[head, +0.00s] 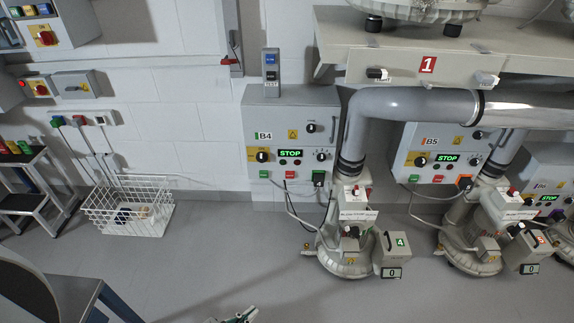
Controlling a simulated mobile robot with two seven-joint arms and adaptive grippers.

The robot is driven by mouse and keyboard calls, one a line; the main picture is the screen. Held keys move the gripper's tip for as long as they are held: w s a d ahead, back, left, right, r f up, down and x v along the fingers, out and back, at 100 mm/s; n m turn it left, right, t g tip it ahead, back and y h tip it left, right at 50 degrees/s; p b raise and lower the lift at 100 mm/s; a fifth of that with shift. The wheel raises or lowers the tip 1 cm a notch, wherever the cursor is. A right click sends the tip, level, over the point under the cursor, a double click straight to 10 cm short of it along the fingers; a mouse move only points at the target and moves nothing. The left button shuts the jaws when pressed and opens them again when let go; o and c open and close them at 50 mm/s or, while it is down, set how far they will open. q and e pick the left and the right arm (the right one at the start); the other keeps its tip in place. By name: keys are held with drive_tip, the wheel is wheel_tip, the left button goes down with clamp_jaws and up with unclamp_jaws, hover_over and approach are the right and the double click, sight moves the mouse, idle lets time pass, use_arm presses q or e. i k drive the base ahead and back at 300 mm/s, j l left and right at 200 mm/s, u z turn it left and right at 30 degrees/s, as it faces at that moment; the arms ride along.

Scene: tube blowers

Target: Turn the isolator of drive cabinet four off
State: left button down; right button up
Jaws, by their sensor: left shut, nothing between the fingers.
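Drive cabinet four is the grey box (278,112) marked B4 on the white wall, left of the grey pipe. A black rotary knob on a yellow plate (262,156) sits at its left; it looks like the isolator, but its exact position is too small to tell. Two more black knobs, one upper right (311,128) and one lower right (321,156), and a green STOP display (290,153) are on its front. My left gripper (240,316) shows only partly at the bottom edge, shut and empty, far below the cabinet. My right gripper is out of view.
A blower (343,262) stands on the floor below and right of cabinet four. Cabinet B5 (412,142) is farther right. A white wire basket (128,212) stands at left. A blue-framed chair or table edge (92,290) is at lower left.

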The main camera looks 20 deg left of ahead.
sight(261, 157)
drive_tip(key=i+l, duration=0.15)
drive_tip(key=i, duration=0.25)
drive_tip(key=i+l+u, duration=0.1)
drive_tip(key=i, duration=0.3)
drive_tip(key=l, duration=0.1)
